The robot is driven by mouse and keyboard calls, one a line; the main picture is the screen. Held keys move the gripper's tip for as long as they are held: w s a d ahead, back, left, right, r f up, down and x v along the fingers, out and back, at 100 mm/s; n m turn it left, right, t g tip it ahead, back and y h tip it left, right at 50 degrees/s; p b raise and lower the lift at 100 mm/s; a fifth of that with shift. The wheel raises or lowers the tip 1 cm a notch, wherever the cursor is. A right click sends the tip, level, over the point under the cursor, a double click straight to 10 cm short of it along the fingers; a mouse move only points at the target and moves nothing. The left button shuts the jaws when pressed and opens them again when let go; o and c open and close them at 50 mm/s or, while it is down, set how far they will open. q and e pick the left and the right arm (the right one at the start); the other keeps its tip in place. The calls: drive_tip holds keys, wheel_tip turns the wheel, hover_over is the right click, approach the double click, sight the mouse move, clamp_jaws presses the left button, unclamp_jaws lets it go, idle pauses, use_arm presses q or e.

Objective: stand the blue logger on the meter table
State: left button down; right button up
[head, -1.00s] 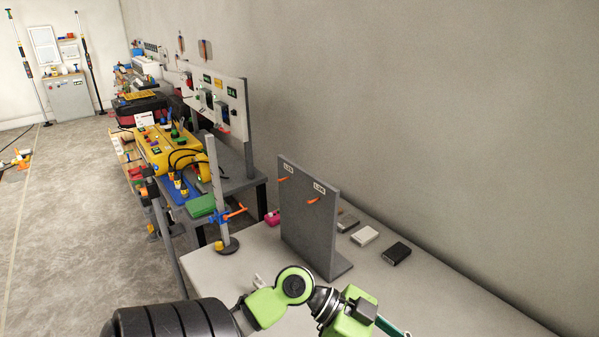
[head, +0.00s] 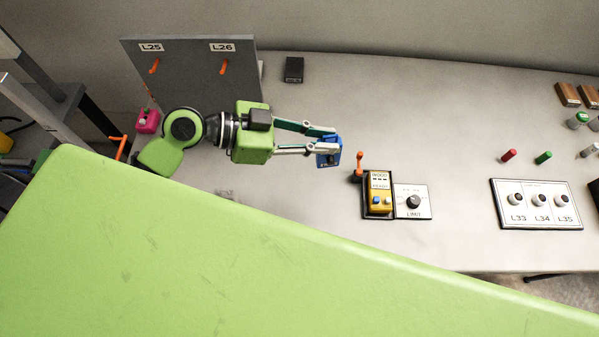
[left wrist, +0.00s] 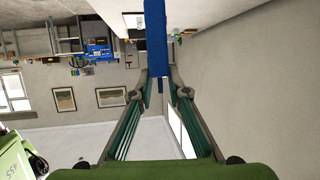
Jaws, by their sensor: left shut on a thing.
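The blue logger (head: 328,151) is a small blue block. My left gripper (head: 322,142) is shut on it in the head view and holds it over the grey table (head: 305,210). In the left wrist view the logger (left wrist: 156,38) shows as a blue strip between the two fingertips (left wrist: 157,82). Whether the logger touches the table is hard to tell, but it looks held above it. My right gripper is not in view.
A yellow meter (head: 380,203) in a black frame and a LIMIT dial (head: 413,202) lie right of the logger. A grey board (head: 190,75) with orange hooks stands at the back left. A white panel (head: 540,205) is at the right.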

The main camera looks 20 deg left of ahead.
use_arm(q)
drive_tip(key=s+d+f+m+g, duration=0.2)
drive_tip(key=s+d+f, duration=0.1)
drive_tip(key=d, duration=0.7)
drive_tip(key=a+f+b, duration=0.4)
drive_tip(key=w+a+f+b, duration=0.1)
drive_tip(key=a+f+b, duration=0.3)
drive_tip(key=a+b, duration=0.1)
drive_tip(key=w+a+f+b, duration=0.1)
drive_tip(key=a+f+b, duration=0.3)
drive_tip(key=f, duration=0.1)
drive_tip(key=shift+a+b, duration=0.25)
drive_tip(key=shift+b, duration=0.05)
drive_tip(key=shift+r, duration=0.1)
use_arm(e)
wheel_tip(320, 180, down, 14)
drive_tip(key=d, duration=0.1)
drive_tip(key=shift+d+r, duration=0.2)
use_arm(q)
drive_tip(key=shift+s, duration=0.1)
drive_tip(key=shift+f, duration=0.25)
drive_tip(key=c, duration=1.9)
unclamp_jaws()
drive_tip(key=shift+r, duration=0.1)
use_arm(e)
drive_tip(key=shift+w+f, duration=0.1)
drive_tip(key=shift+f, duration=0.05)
